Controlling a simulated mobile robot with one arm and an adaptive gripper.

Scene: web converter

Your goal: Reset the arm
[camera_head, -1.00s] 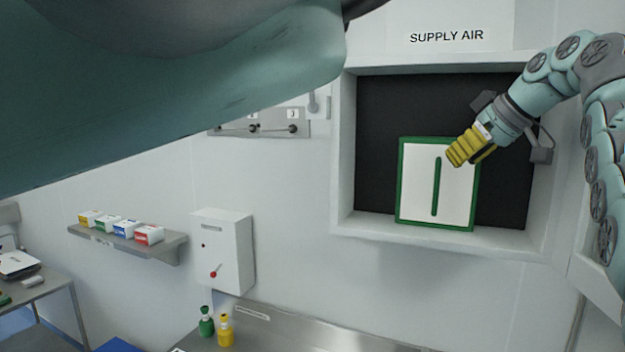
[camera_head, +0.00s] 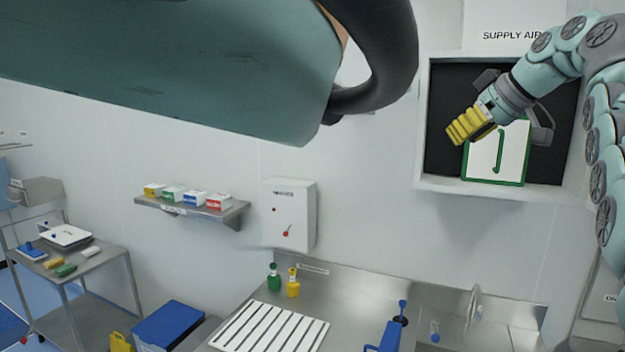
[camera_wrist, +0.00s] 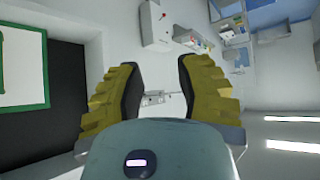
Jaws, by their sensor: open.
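My gripper (camera_head: 468,127) is at the right of the head view, in front of the dark wall recess under the "SUPPLY AIR" label. Its yellow fingers point down and to the left. In the wrist view my gripper (camera_wrist: 155,90) shows two yellow fingers spread apart with nothing between them. A white panel with a green frame (camera_head: 508,165) leans in the recess, partly hidden behind my wrist. It also shows at the left edge of the wrist view (camera_wrist: 20,75). I cannot tell the gap between the panel and my gripper.
The recess frame (camera_head: 423,150) surrounds the panel. A white wall box (camera_head: 289,215) and a shelf of small boxes (camera_head: 190,205) are to the left. Below, a steel bench holds green (camera_head: 273,280) and yellow (camera_head: 293,285) bottles and a slotted white rack (camera_head: 268,330). A cart (camera_head: 95,265) stands far left.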

